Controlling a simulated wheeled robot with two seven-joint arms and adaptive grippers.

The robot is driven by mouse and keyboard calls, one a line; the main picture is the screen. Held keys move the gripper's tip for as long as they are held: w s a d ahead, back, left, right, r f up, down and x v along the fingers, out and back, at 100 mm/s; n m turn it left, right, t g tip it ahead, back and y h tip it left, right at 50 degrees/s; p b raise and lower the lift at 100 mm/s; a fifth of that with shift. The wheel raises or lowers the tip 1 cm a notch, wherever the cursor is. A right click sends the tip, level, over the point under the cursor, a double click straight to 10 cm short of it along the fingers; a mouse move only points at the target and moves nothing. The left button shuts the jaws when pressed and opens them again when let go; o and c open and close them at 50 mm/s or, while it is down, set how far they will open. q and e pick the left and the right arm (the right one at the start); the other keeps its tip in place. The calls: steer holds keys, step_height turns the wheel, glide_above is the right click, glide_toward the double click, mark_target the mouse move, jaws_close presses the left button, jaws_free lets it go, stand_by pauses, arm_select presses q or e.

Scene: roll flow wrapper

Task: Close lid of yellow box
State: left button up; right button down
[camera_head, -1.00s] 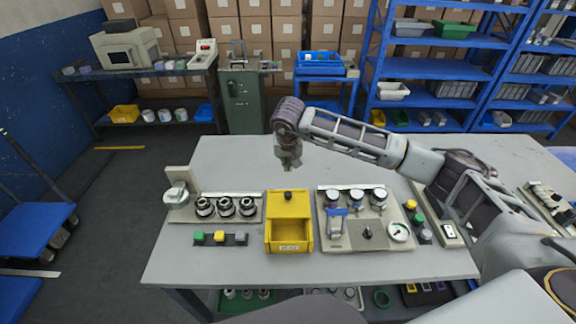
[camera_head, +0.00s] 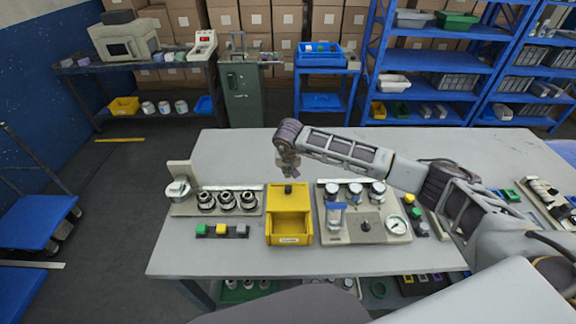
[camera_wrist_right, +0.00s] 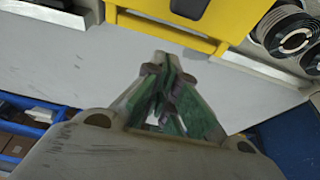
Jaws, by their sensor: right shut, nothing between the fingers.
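The yellow box (camera_head: 290,225) stands on the grey table, its front compartment open and empty. Its yellow lid (camera_head: 276,195) is at the back with a black knob (camera_head: 288,189), leaving the front uncovered. My right gripper (camera_head: 289,174) is shut and empty, just behind and above the lid's back edge, pointing down. In the right wrist view the shut fingertips (camera_wrist_right: 163,58) are beside the yellow box (camera_wrist_right: 180,36), with a grey strip of table between them in the picture. I cannot tell the exact gap. My left gripper is not in view.
Left of the box is a fixture with several black-and-silver rings (camera_head: 227,201) and a strip of coloured buttons (camera_head: 221,230). Close on the right is a panel with silver-topped parts and a gauge (camera_head: 396,225). The table (camera_head: 240,150) behind the box is clear.

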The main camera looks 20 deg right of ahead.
mark_target(288, 196)
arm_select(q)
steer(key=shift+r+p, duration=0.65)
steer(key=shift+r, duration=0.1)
arm_select(e)
steer(key=shift+s+a, duration=0.25)
steer(key=shift+s, duration=0.6)
steer(key=shift+s+a, duration=0.2)
steer(key=shift+s, duration=0.6)
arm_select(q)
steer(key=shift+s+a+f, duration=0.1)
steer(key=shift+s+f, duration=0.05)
